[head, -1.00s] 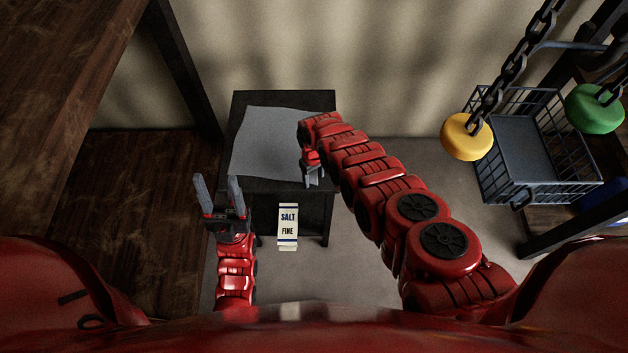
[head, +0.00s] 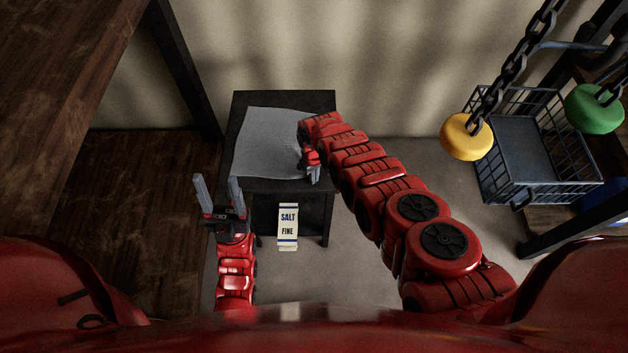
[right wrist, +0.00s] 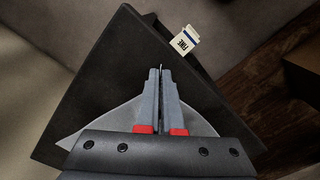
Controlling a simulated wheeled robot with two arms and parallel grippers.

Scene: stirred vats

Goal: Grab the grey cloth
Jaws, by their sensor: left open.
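The grey cloth (head: 262,140) lies spread on top of a small black table, with its right part hidden by my right arm. My right gripper (head: 314,174) is at the cloth's near right corner, pointing down. In the right wrist view the fingers (right wrist: 161,90) are nearly together, with a thin gap, and the cloth (right wrist: 104,122) shows on both sides, narrowing to a corner at them. The gripper looks shut on that corner, though the pinch itself is hard to see. My left gripper (head: 219,198) is open and empty, left of and nearer than the table.
The black table (head: 285,101) stands against the wall. A salt box (head: 288,228) is at its near side. A dark wooden surface (head: 60,80) lies at left. At right, a wire basket (head: 540,180) sits near a yellow (head: 466,137) and a green (head: 594,108) chain-hung weight.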

